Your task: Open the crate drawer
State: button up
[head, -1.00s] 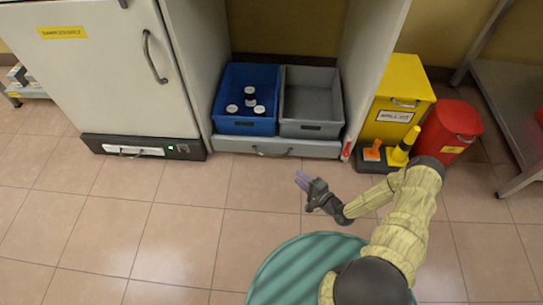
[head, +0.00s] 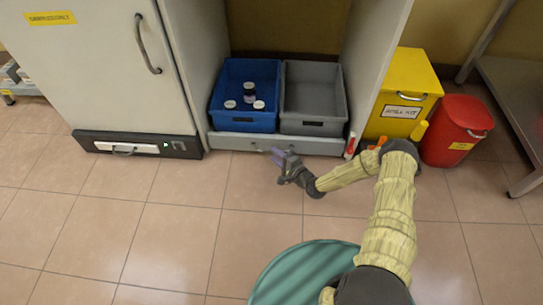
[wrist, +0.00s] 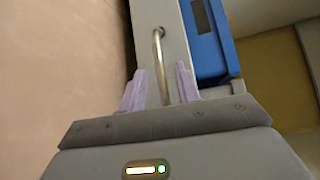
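The crate drawer (head: 318,145) is the low grey drawer under the two crates, between the cabinet's side panels. It looks shut. Its metal bar handle (wrist: 158,52) runs along the drawer front in the wrist view; in the head view my gripper partly covers it. My gripper (head: 276,156) is in front of the drawer, close to the handle. In the wrist view its two purple fingers (wrist: 160,84) stand apart, one on each side of the near part of the handle. I cannot tell whether either finger touches the bar.
A blue crate (head: 229,98) with several white-capped bottles and an empty grey crate (head: 302,124) sit above the drawer. To the right stand a yellow spill-kit bin (head: 398,75) and a red bin (head: 464,112). A white cabinet (head: 95,85) stands left. The tiled floor in front is clear.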

jog(key=shift+b+x, duration=0.55)
jog(key=shift+x, duration=1)
grip_shut()
jog(key=shift+s, duration=0.15)
